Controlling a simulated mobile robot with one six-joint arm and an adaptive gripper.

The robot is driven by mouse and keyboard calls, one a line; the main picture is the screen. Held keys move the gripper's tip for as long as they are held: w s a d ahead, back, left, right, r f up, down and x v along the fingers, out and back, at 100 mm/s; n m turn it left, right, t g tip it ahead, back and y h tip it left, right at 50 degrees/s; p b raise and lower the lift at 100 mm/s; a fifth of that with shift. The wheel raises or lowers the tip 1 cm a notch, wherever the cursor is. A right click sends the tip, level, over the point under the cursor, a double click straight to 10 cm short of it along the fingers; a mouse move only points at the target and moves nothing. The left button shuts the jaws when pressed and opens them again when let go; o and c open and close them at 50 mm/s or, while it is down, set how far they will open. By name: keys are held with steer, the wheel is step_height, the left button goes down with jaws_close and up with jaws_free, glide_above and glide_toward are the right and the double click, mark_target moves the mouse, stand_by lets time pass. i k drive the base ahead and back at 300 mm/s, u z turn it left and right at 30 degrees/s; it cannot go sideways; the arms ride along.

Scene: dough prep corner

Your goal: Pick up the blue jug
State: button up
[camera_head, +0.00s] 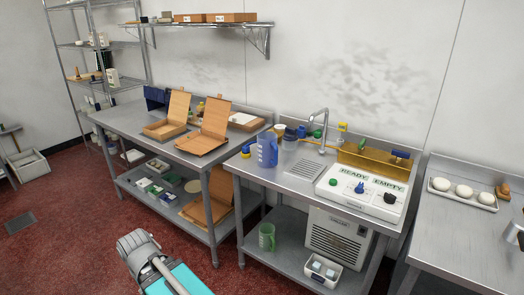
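The blue jug (267,150) stands upright on the steel sink table (264,177), near its left end and front edge. It is translucent blue with pale markings on its side. Part of my arm shows at the bottom left, in grey and turquoise, well below and to the left of the jug. My gripper's fingers cannot be seen in this view. Nothing touches the jug from the front.
Behind the jug are several cups and small items, with a tap (322,128) to the right. A white READY/EMPTY panel (345,196) lies farther right. Open cardboard boxes (212,133) stand on the left table. A green mug (267,236) is on the shelf below. Red floor in front is clear.

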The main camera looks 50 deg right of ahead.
mark_target(267, 149)
steer(key=u, duration=0.05)
steer(key=i, duration=1.15)
steer(key=z, duration=1.65)
